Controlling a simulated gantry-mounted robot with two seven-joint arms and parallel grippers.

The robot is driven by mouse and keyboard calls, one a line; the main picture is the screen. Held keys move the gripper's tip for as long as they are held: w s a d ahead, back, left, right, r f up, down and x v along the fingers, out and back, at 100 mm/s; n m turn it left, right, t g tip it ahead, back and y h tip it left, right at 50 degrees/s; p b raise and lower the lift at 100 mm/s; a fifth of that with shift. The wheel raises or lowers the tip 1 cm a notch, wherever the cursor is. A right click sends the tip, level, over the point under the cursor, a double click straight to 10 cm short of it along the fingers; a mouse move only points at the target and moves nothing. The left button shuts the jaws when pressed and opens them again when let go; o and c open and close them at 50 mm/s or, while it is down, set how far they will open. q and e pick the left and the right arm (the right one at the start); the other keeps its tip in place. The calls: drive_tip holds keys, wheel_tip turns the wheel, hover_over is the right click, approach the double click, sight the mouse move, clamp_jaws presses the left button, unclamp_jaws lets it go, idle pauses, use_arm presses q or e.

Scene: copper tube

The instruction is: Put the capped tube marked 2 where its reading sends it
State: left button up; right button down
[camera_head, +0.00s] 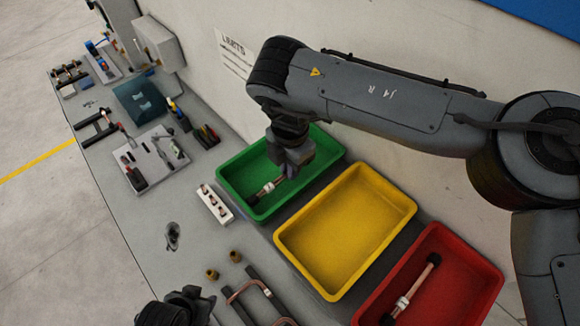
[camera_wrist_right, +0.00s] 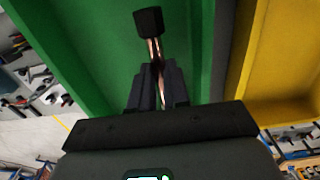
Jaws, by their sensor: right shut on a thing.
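My right gripper (camera_head: 284,176) reaches down into the green bin (camera_head: 231,172). It is shut on a copper tube (camera_head: 266,188) with a pale metal fitting and a dark end. In the right wrist view the fingers (camera_wrist_right: 160,88) close around the tube's copper length, and its black cap (camera_wrist_right: 148,22) points away over the green floor. I cannot tell whether the tube touches the bin floor, and its number is not readable. A dark part at the bottom edge looks like my left gripper (camera_head: 180,308); its jaws cannot be made out.
The yellow bin (camera_head: 335,230) is empty. The red bin (camera_head: 470,262) holds another black-capped copper tube (camera_head: 415,281). A white block (camera_head: 215,204) with several small pieces stands left of the green bin. Bent copper tubing (camera_head: 250,287) lies on dark supports in front. A limits sign (camera_head: 234,50) hangs behind.

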drive_tip(key=shift+f, duration=1)
drive_tip(key=shift+f, duration=0.15)
drive_tip(key=c, duration=1.1)
unclamp_jaws()
